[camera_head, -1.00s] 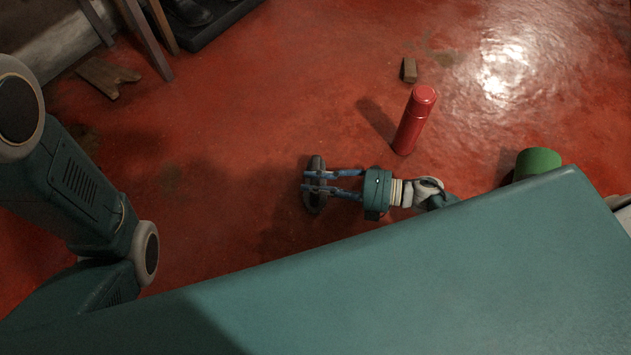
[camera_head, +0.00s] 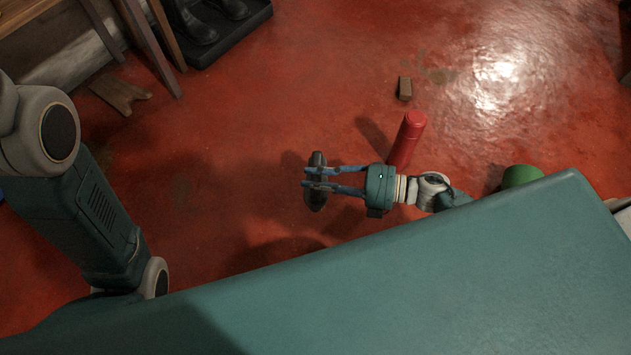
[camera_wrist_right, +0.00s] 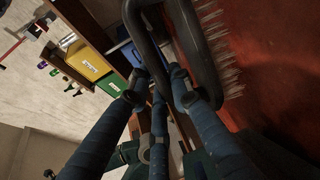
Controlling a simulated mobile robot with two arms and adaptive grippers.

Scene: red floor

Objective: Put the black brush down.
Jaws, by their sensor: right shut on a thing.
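The black brush (camera_head: 316,199) is in my right gripper (camera_head: 312,178) near the middle of the head view, over the red floor. The blue fingers close across the brush's middle, and its two ends stick out on either side. In the right wrist view the brush (camera_wrist_right: 205,45) shows as a dark looped handle with pale bristles pointing right. The right gripper's fingers (camera_wrist_right: 163,92) are against the handle there. How high the brush is above the floor is hard to tell. My left arm shows at the left of the head view, but its gripper is out of frame.
A red flask (camera_head: 407,138) stands close beyond my right wrist. A green round object (camera_head: 520,176) is partly hidden by my body. A small brown block (camera_head: 405,88) lies farther back. Black boots (camera_head: 205,20) and wooden legs are at upper left. Floor left of the brush is clear.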

